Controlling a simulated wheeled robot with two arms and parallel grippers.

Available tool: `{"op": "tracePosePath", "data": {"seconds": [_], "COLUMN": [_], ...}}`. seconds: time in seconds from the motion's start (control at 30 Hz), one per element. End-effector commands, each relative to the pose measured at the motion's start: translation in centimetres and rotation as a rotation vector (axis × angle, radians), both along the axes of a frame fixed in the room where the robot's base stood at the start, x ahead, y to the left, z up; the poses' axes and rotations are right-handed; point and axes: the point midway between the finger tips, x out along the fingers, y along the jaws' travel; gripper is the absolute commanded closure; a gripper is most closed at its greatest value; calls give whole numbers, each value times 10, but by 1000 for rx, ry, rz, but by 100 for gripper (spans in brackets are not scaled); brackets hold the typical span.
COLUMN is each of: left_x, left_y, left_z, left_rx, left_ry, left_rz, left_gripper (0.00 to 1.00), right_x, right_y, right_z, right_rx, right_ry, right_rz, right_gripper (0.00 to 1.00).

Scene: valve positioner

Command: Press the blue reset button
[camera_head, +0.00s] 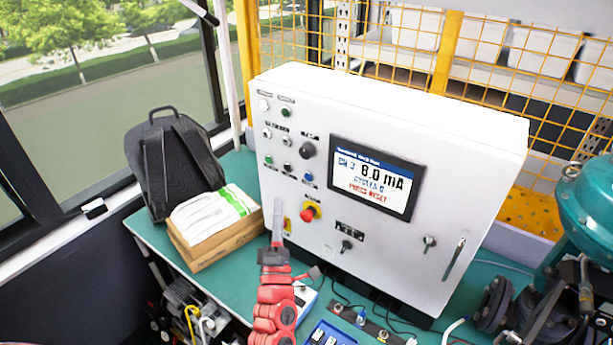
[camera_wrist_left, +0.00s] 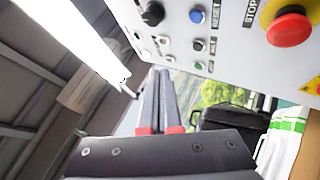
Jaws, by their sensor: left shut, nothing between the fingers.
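The blue reset button (camera_head: 308,177) is on the front of the white control cabinet (camera_head: 445,125), left of the screen and below a black knob. It also shows near the top of the left wrist view, a blue button (camera_wrist_left: 197,16) beside the label RESET. My left gripper (camera_head: 279,203) is in front of the panel's lower left, below and left of the blue button. Its two fingers (camera_wrist_left: 160,72) are shut together and empty, and appear clear of the button. My right gripper is not in view.
A red stop button (camera_head: 308,213) sits below the blue button. The screen (camera_head: 374,178) shows 8.0 mA and red text that reads PRESS RESET. A black backpack (camera_head: 172,165) and a cardboard box (camera_head: 215,240) stand left on the green table. A teal valve actuator (camera_head: 585,205) stands right.

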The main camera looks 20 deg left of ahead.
Motion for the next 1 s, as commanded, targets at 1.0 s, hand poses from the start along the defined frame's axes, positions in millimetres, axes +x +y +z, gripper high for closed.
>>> {"op": "tracePosePath", "data": {"seconds": [1.0], "left_x": [79], "left_y": [-28], "left_z": [-2], "left_rx": [2], "left_ry": [-3], "left_rz": [5], "left_gripper": [100], "right_x": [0], "right_y": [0], "right_z": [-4], "right_rx": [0], "right_ry": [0], "right_rz": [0], "right_gripper": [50]}}
